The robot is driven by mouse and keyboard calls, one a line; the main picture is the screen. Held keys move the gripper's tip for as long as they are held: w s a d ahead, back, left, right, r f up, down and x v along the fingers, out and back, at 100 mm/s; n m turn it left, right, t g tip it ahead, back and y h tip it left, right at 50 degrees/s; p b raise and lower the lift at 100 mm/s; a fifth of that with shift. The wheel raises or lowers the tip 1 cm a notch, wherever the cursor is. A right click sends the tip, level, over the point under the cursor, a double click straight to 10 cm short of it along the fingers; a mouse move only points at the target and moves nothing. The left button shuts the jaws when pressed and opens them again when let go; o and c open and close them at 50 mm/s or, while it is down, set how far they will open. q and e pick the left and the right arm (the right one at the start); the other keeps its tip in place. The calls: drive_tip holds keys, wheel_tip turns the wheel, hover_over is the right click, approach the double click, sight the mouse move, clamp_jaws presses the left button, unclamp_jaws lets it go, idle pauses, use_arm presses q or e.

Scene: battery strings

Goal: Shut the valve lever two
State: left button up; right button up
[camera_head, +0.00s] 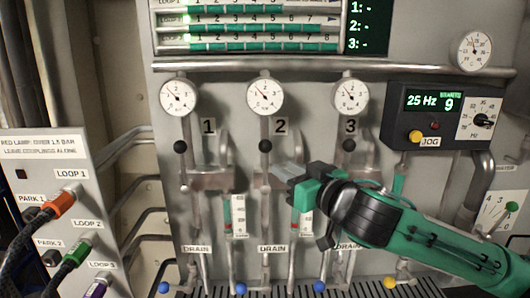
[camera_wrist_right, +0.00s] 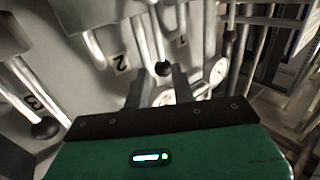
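Valve lever two is an upright lever with a black ball knob (camera_head: 265,146), below the middle round gauge and beside the label 2 (camera_head: 281,126). The same knob shows in the right wrist view (camera_wrist_right: 163,69). My right gripper (camera_head: 280,172) reaches in from the lower right, with its fingertips just below and to the right of that knob. In the right wrist view its two dark fingers (camera_wrist_right: 160,82) are apart, with the knob showing in line with the gap between their tips. I cannot tell whether they touch the lever. My left gripper is out of view.
Lever one's knob (camera_head: 180,146) and lever three's knob (camera_head: 348,145) stand on either side, both up. The middle gauge (camera_head: 265,97) is above. A Hz control box (camera_head: 437,118) is at right, and a coupling panel (camera_head: 60,190) at left. Drain pipes run below.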

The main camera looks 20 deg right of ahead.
drive_tip(key=p, duration=0.2)
hover_over(265, 184)
drive_tip(key=shift+s+d+r, duration=0.15)
drive_tip(key=shift+s+d, duration=0.05)
drive_tip(key=shift+d, duration=0.1)
drive_tip(key=shift+w+a+p, duration=0.15)
drive_tip(key=shift+w+p, duration=0.15)
drive_tip(key=shift+w, duration=0.2)
clamp_jaws()
